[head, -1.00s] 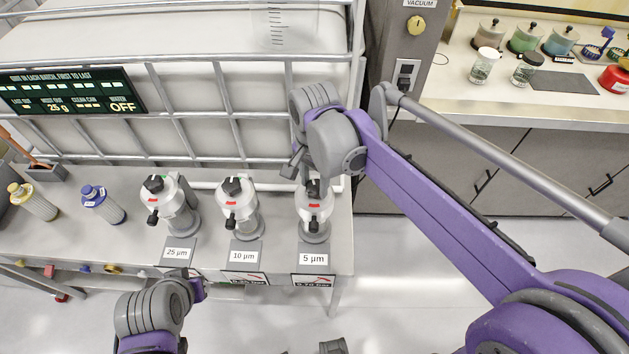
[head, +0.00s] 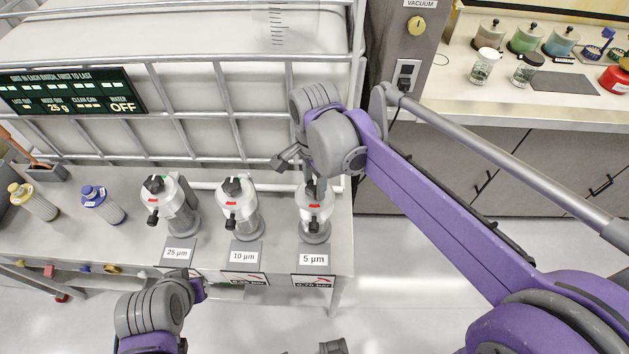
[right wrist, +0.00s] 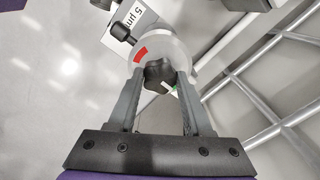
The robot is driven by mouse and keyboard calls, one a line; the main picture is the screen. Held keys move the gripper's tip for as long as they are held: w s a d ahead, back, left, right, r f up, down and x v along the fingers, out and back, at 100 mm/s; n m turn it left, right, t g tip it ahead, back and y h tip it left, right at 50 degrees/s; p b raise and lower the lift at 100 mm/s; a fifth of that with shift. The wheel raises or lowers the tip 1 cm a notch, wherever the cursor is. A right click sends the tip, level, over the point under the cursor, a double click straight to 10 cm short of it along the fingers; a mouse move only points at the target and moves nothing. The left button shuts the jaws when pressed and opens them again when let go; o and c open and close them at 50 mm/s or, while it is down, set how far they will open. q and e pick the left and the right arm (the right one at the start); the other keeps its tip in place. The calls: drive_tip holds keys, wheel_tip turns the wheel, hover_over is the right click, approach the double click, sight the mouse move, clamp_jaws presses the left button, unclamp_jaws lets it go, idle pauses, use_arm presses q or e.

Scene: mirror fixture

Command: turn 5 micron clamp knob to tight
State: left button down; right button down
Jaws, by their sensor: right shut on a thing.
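The 5 micron filter housing (head: 315,222) stands at the right end of the bench, behind its "5 µm" label (head: 313,259). It has a pale lid with a red mark and a black side handle. My right gripper (head: 315,183) reaches down onto its top from above. In the right wrist view, the two grey fingers of my right gripper (right wrist: 161,80) are shut on the black clamp knob (right wrist: 158,72), one on each side. A small green-and-white mark shows by the knob, and a red mark (right wrist: 141,54) on the lid. My left wrist shows at the lower left; its gripper fingers are not visible.
The 10 micron housing (head: 241,211) and the 25 micron housing (head: 174,208) stand to the left on the same bench. A caged white tank (head: 190,110) stands close behind. Open floor lies to the right of the bench.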

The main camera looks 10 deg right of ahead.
sight(315, 186)
drive_tip(key=shift+c, duration=1.6)
unclamp_jaws()
wheel_tip(315, 186, up, 11)
drive_tip(key=shift+p, duration=0.35)
drive_tip(key=shift+f, duration=0.15)
drive_tip(key=s+d+f+n+t, duration=0.2)
drive_tip(key=s+d+f+n, duration=0.1)
drive_tip(key=s+f+n, duration=0.3)
drive_tip(key=s+d+f+n+t, duration=0.3)
drive_tip(key=s+d+f+n, duration=0.1)
drive_tip(key=s+f+n, duration=0.3)
wheel_tip(315, 186, down, 3)
drive_tip(key=shift+s+r+n+t, duration=0.1)
drive_tip(key=shift+s+n+t, duration=0.15)
drive_tip(key=shift+n, duration=0.35)
